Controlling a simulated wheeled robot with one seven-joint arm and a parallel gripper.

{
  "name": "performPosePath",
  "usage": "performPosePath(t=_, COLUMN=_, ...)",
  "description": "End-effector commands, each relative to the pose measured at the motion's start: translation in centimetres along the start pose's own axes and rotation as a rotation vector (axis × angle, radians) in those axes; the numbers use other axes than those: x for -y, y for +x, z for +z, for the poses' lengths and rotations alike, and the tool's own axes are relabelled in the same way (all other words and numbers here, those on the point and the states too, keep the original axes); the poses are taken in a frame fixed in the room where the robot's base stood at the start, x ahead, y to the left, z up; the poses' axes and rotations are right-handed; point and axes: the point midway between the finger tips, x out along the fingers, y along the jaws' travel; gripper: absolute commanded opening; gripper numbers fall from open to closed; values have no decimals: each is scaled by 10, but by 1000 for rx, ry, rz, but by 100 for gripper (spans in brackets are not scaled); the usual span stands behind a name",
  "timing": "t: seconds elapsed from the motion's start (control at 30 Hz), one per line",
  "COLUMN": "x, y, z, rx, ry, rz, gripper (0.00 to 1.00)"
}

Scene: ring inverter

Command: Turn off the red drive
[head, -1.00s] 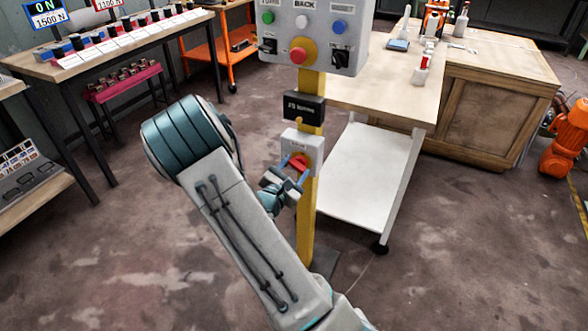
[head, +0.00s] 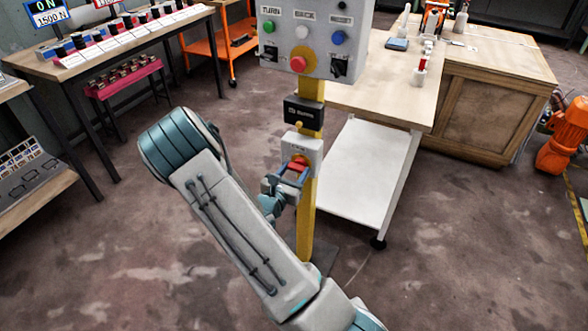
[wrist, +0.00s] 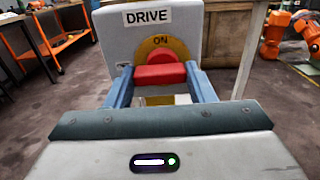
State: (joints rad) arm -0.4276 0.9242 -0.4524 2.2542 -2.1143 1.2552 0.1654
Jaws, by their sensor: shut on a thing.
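The red drive switch (wrist: 160,68) is a red knob with a bar handle on a yellow disc, on a grey box labelled DRIVE (wrist: 220,22). The word ON shows above the knob, and the bar lies level in the wrist view. My gripper (wrist: 160,78) is shut on the bar, one blue finger on each side. In the head view my gripper (head: 294,170) meets the red switch (head: 298,162) on the yellow post (head: 307,215), and partly hides it.
A control panel (head: 325,68) with coloured buttons is on the post above, with a black box (head: 304,112) below it. A white-shelved bench (head: 360,170) stands close at right. Floor (head: 120,250) is clear at left.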

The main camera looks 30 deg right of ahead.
Motion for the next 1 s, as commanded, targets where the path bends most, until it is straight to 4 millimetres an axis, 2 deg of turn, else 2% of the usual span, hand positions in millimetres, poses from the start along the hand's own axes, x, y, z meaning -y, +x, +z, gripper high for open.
performPosePath(t=0.4, x=0, y=0, z=0, rx=-1, ry=-14, rz=2, gripper=26)
performPosePath(t=0.43, x=0, y=0, z=-1, rx=-1, ry=-14, rz=2, gripper=52)
performPosePath(t=0.5, x=0, y=0, z=0, rx=-1, ry=-13, rz=2, gripper=71)
performPosePath(t=0.83, x=-1, y=-2, z=0, rx=0, ry=-12, rz=2, gripper=71)
performPosePath(t=1.0, x=-1, y=-23, z=0, rx=-2, ry=-12, rz=4, gripper=71)
